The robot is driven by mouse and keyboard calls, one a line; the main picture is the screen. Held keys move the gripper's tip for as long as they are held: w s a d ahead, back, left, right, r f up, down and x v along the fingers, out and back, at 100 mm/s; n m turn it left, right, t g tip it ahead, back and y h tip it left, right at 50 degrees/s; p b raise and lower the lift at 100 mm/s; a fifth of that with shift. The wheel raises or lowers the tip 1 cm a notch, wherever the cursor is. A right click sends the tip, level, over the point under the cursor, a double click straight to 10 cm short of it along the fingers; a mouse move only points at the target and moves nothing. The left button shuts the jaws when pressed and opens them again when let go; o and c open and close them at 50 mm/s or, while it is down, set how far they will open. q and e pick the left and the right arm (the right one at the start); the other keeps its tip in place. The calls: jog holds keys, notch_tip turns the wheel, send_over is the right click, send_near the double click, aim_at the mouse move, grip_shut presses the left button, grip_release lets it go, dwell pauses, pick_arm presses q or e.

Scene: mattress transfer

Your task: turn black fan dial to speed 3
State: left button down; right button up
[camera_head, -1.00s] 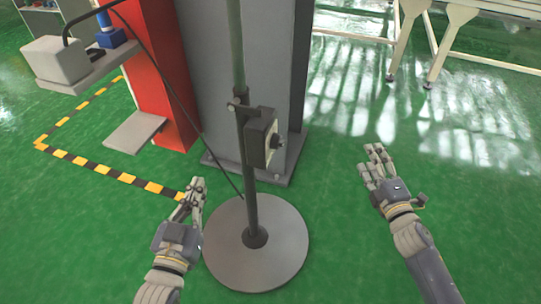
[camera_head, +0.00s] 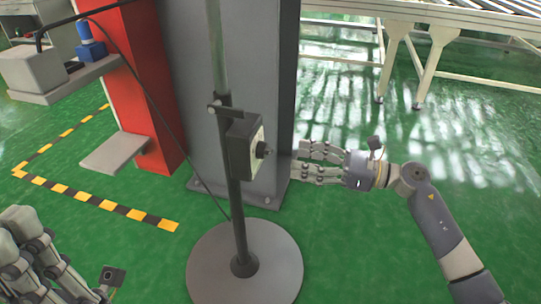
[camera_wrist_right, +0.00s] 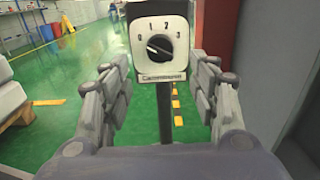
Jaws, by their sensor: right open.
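The black fan dial (camera_wrist_right: 160,47) sits on a white plate marked 0, 1, 2, 3 in the right wrist view. Its pale mark seems to lean left, towards 0, but is small. In the head view the dial (camera_head: 263,150) juts from the right side of the dark control box (camera_head: 240,150) on the fan pole (camera_head: 234,205). My right gripper (camera_head: 297,164) is open and empty, right of the dial and apart from it, facing it. Its fingers flank the plate in the wrist view (camera_wrist_right: 162,85). My left gripper (camera_head: 45,262) is at the lower left, partly cut off.
The pole rises from a round grey base (camera_head: 210,275) on the green floor. A grey column (camera_head: 250,60) and red panel (camera_head: 150,70) stand close behind. A cable runs down by the pole. A conveyor frame (camera_head: 430,65) is at the back right; floor before it is clear.

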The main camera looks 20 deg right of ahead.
aim_at(271, 153)
jog(key=b+x, duration=0.1)
jog(key=x, duration=0.7)
jog(key=shift+w, duration=0.1)
jog(key=c, duration=1.1)
